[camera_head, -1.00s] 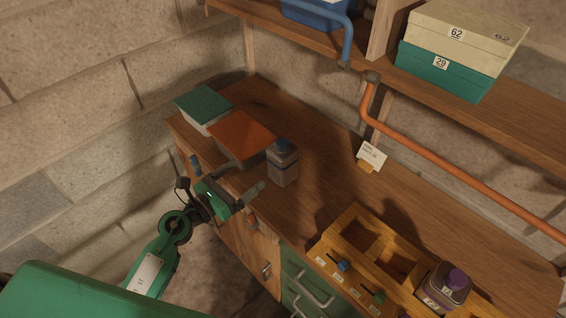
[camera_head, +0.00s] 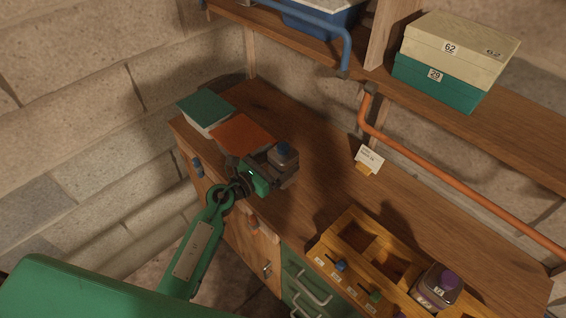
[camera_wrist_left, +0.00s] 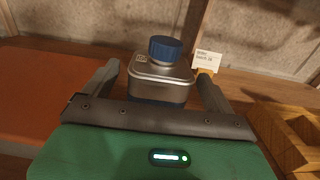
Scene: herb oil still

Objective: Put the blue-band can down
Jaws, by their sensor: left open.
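The blue-band can (camera_head: 285,153) is a grey metal can with a blue cap. It stands upright on the wooden bench, just right of the orange-topped box. In the left wrist view the can (camera_wrist_left: 162,76) sits between the two fingers, with a blue band low on its body. My left gripper (camera_head: 277,170) is open around the can, one finger on each side. Part of the can's lower body is hidden behind the gripper in both views. My right gripper is not in view.
An orange-topped box (camera_head: 240,133) and a teal-topped box (camera_head: 205,109) lie left of the can. A label card (camera_head: 369,157) stands toward the wall. A wooden rack (camera_head: 325,247) holds a purple-capped can (camera_head: 440,284). An orange pipe (camera_head: 450,205) runs along the wall.

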